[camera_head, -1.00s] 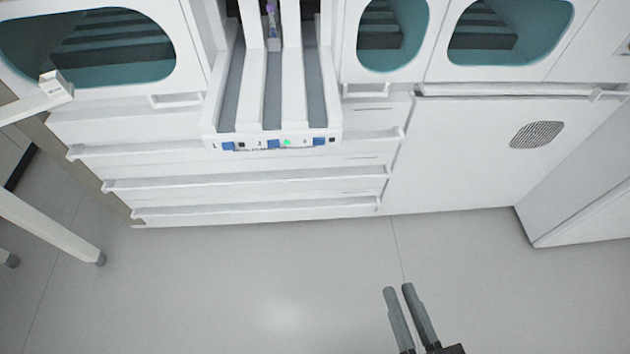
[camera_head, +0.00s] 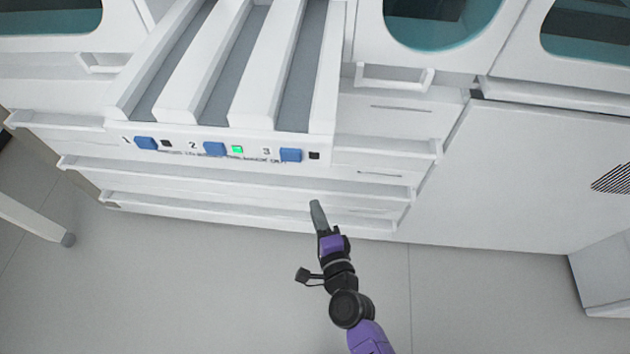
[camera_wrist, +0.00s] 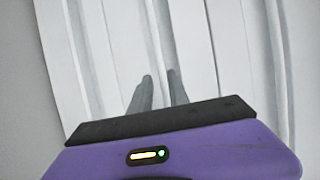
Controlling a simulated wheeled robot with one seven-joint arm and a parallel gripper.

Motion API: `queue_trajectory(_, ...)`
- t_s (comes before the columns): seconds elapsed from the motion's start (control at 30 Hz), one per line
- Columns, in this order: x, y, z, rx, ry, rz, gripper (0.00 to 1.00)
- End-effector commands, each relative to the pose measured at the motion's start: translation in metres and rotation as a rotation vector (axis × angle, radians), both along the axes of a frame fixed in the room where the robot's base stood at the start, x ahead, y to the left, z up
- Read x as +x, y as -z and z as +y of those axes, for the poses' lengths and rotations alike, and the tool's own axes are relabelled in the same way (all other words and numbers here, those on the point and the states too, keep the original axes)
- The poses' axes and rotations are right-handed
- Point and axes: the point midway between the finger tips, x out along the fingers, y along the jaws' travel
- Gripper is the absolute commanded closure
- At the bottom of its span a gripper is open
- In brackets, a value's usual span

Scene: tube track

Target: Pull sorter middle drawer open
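The white sorter front has stacked drawers with long lip-like handles. The middle drawer (camera_head: 230,181) looks closed, its handle running across the front below the numbered tube tracks. My gripper (camera_head: 315,203) is just in front of the lower drawers, its fingertips close to the middle handle in the picture. In the wrist view my gripper (camera_wrist: 160,76) has its two grey fingers apart with nothing held. A long handle bar (camera_wrist: 153,40) runs up between and beyond the fingertips. I cannot tell whether the fingers touch it.
Three tube tracks (camera_head: 225,60) jut out above the drawers, with blue buttons and one green light. The bottom drawer (camera_head: 220,208) is just below. A white cabinet door (camera_head: 520,170) stands at the right and a table leg (camera_head: 35,218) at the left. The floor (camera_head: 180,290) in front is clear.

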Motion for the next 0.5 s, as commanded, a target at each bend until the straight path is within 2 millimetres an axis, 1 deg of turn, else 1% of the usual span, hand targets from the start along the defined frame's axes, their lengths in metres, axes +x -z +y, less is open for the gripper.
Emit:
queue_trajectory(0.17,0.008,0.0,0.003,0.027,0.004,0.007,0.78)
queue_trajectory(0.5,0.054,0.01,0.02,0.024,0.004,0.005,0.78)
